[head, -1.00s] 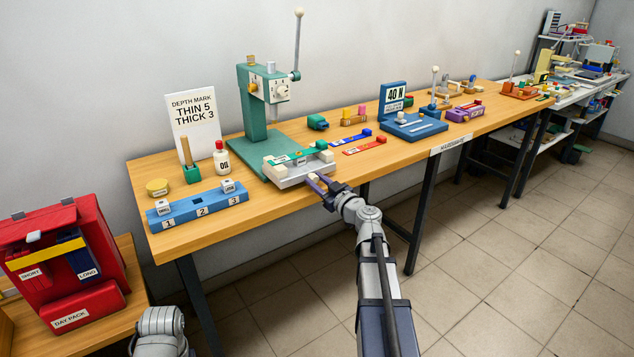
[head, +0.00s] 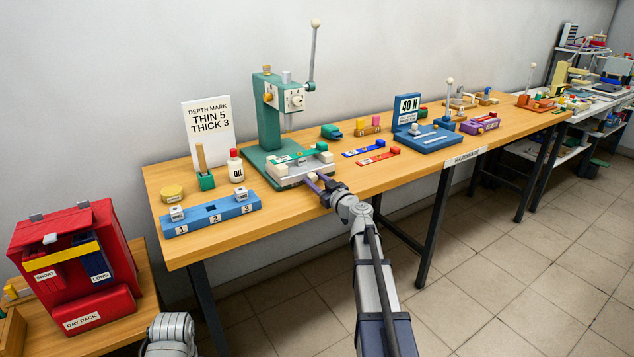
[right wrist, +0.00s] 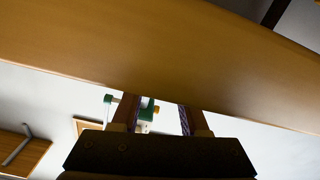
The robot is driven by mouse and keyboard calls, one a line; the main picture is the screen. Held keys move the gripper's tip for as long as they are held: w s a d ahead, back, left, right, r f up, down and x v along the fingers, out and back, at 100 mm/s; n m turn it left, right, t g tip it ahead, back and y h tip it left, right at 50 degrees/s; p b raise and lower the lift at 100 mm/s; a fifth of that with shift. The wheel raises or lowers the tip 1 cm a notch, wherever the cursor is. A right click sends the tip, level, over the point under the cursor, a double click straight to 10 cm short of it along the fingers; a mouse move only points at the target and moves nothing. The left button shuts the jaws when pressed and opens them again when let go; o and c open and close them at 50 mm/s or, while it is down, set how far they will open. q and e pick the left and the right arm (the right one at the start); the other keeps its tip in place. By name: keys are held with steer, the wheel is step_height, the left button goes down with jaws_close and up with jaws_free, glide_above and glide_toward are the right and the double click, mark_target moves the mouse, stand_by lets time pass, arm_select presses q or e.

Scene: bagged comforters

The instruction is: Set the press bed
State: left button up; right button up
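The green press (head: 268,125) stands on the wooden table with its lever raised. Its pale grey bed (head: 290,180), with cream end blocks and a green bar across it, lies at the front of the green base. My right gripper (head: 317,183) is at the bed's front right edge, near the table's front edge. Its purple-grey fingers are apart; contact with the bed is unclear. The right wrist view shows the spread fingers (right wrist: 157,117) with a gap between them and the table edge close by. My left gripper is out of view; only part of that arm shows.
A blue numbered rack (head: 210,212), oil bottle (head: 236,170) and depth sign (head: 207,130) stand left of the press. Blue and red strips (head: 378,157) and a blue 40 N fixture (head: 428,135) lie to the right. A red pack (head: 75,265) sits lower left.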

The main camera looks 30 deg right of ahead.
steer(key=shift+o, duration=1.3)
steer(key=shift+s+d, duration=0.2)
steer(key=shift+s, duration=1.8)
steer(key=shift+s+d, duration=0.15)
steer(key=shift+s, duration=1.8)
